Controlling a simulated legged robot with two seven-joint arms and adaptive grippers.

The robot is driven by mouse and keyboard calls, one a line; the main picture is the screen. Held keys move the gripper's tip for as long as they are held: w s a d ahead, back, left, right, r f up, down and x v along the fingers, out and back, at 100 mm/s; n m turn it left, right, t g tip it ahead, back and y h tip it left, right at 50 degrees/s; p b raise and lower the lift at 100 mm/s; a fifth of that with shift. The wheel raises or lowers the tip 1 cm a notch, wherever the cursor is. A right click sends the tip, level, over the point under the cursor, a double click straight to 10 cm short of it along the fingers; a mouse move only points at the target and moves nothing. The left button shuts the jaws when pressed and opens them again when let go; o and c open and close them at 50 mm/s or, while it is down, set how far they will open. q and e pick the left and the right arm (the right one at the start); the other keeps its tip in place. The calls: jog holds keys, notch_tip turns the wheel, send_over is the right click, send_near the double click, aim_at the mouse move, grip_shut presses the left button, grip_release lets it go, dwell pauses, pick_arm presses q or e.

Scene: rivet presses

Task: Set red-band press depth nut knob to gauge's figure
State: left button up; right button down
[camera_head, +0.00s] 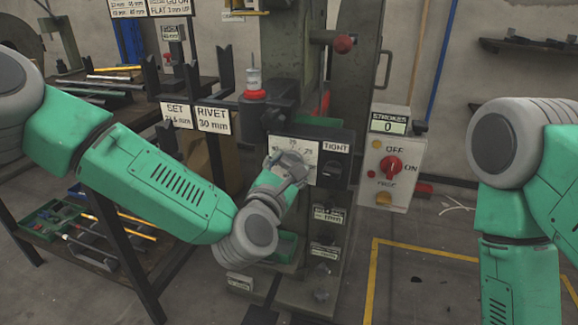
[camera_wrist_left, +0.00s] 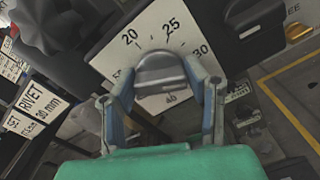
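The press with the red band (camera_head: 254,94) stands in the middle of the head view. Its white dial plate (camera_head: 303,150) has a grey knob at its centre. In the left wrist view the plate (camera_wrist_left: 150,38) shows 20, 25, 30 and 40 around the grey knob (camera_wrist_left: 160,70). My left gripper (camera_head: 286,166) is at this knob and covers much of it in the head view. In the left wrist view its fingers (camera_wrist_left: 162,82) sit on either side of the knob and appear to touch it. The right arm runs out at the bottom edge; its gripper is out of view.
A sign reading RIVET 30 mm (camera_head: 212,119) hangs beside a SET sign (camera_head: 177,115), whose figure is partly unclear. A TIGHT lock knob (camera_head: 334,168) is close right of the dial. A switch box (camera_head: 392,160) with a red knob and a STROKES 0 counter (camera_head: 388,123) stands farther right.

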pick_arm(q)
jog(key=shift+r+m, duration=0.1)
jog(key=shift+m, duration=0.2)
jog(key=shift+d+m+p, duration=0.1)
jog(key=shift+m+p, duration=0.7)
jog(key=shift+m, duration=0.1)
jog(key=m+p, duration=0.2)
jog(key=m, duration=0.1)
jog(key=shift+m, duration=0.3)
jog(key=m+p, duration=0.2)
jog(key=m, duration=0.1)
jog(key=shift+d+m, duration=0.1)
jog(key=shift+m, duration=0.3)
jog(key=m+p, duration=0.1)
jog(key=m, duration=0.2)
jog(key=shift+s+f+m+p, duration=0.1)
jog(key=shift+f+m+p, duration=0.1)
jog(key=shift+m+p, duration=0.15)
jog(key=m+p, duration=0.2)
jog(key=m, duration=0.3)
jog(key=shift+f+p, duration=0.2)
jog(key=shift+p, duration=0.1)
jog(key=shift+s+f+m+p, duration=0.15)
jog(key=shift+m+p, duration=0.2)
jog(key=shift+m, duration=0.7)
jog(key=shift+w+f+m+p, duration=0.1)
jog(key=shift+m+p, duration=0.25)
jog(key=shift+m, duration=0.65)
